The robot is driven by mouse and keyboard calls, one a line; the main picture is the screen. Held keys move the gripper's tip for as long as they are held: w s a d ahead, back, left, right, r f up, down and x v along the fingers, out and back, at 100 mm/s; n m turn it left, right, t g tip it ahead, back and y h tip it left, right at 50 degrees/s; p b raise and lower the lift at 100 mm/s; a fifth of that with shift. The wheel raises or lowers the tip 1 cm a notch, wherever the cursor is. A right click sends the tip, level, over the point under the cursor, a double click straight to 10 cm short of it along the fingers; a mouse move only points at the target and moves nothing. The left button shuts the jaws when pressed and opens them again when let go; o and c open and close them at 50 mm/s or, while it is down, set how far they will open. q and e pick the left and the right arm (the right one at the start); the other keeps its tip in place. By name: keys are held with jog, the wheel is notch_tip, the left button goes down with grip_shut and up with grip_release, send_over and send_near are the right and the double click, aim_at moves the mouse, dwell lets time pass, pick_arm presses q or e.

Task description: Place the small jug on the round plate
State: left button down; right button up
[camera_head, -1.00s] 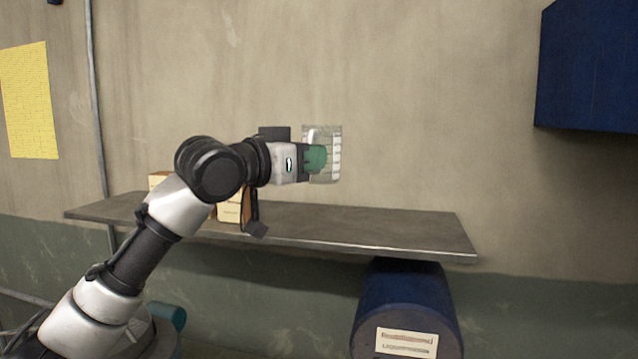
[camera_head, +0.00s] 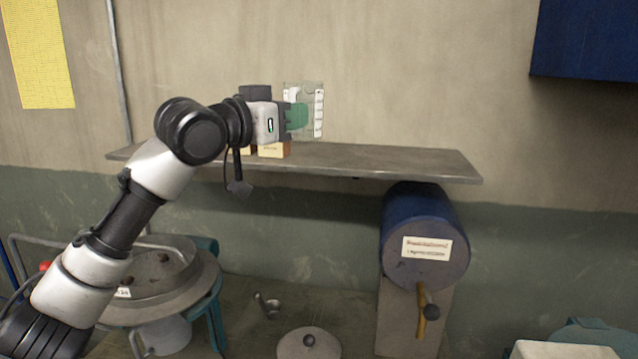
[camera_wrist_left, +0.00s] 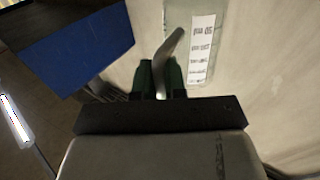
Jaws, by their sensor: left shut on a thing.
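The small jug (camera_head: 318,112) is clear, with a white scale strip down its side. It stands about upright in the air in front of the wall, above the shelf's back part in the picture. My left gripper (camera_head: 298,116), with green fingers, is shut on its handle. In the left wrist view the green fingers (camera_wrist_left: 161,78) pinch the curved handle, and the jug's clear wall (camera_wrist_left: 202,48) is just beyond. A round grey disc with a dark knob (camera_head: 300,350) shows at the bottom edge, cut off. I cannot tell whether it is the round plate. My right gripper is out of view.
A grey shelf (camera_head: 390,161) runs along the wall, with small boxes (camera_head: 274,150) near my arm. A blue drum (camera_head: 418,225) stands below its right end. A round grey-topped vessel (camera_head: 200,285) is at lower left. A small metal cup (camera_head: 270,306) lies on the lower surface.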

pick_arm(q)
jog(key=s+d+f+n+t+y, duration=0.1)
jog(key=s+f+n+t+y, duration=0.15)
jog(key=f, duration=2.25)
jog(key=s+a+f+n+t+y+b, duration=0.1)
jog(key=s+a+f+n+y, duration=0.2)
jog(key=s+f, duration=0.7)
jog(key=s+a+f+n+t+y, duration=0.1)
jog(key=s+a+f+n+y, duration=0.2)
jog(key=s+a+f+y, duration=0.4)
jog(key=s+a+f, duration=0.3)
jog(key=s+a, duration=0.2)
jog(key=shift+t+b, duration=0.35)
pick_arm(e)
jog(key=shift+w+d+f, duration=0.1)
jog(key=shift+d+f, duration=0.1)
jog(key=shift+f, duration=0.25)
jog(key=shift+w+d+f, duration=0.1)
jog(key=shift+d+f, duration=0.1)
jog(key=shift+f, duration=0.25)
pick_arm(q)
jog(key=shift+w+n, duration=0.1)
jog(key=shift+n, duration=0.15)
